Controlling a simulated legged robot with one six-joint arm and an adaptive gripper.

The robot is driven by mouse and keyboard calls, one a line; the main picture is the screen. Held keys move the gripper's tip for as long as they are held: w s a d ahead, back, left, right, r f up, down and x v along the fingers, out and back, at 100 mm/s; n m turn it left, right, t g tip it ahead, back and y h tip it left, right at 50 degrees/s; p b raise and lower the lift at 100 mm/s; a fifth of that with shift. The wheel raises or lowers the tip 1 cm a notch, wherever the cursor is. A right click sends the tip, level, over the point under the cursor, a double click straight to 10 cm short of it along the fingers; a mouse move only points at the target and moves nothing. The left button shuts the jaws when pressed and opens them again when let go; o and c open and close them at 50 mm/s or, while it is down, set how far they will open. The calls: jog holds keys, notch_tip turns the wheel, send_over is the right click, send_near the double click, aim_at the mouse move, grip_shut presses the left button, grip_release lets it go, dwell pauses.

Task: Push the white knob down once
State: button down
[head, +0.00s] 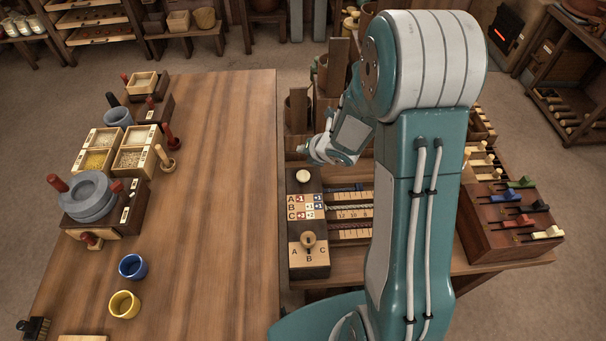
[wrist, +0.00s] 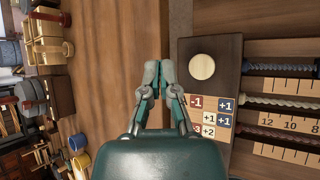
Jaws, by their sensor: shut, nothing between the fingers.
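The white knob (head: 304,177) is a round, cream-white button at the far end of a dark wooden box (head: 313,259). In the wrist view the knob (wrist: 201,66) shows from above, to the right of my fingertips. My gripper (head: 312,152) is above and beyond the knob in the head view, apart from it. In the wrist view my gripper (wrist: 158,72) has its fingertips together, with nothing held. The fingertips appear over the wooden surface beside the box, not over the knob. The lower part of my gripper is partly hidden in the head view.
On the box are a lettered number card (head: 305,207) and a wooden lever (head: 308,240) marked A, B, C. Ruled scales with twisted rods (head: 351,205) lie right of it. A long table (head: 215,170) stands left, with blue (head: 133,266) and yellow cups (head: 124,304).

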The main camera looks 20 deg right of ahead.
aim_at(301, 174)
jog(key=shift+f, duration=4.4)
jog(key=shift+f, duration=0.1)
jog(key=shift+f, duration=0.25)
jog(key=shift+s+f, duration=0.1)
jog(key=shift+f, duration=0.75)
jog(key=shift+r, duration=1.3)
jog(key=shift+r, duration=2.45)
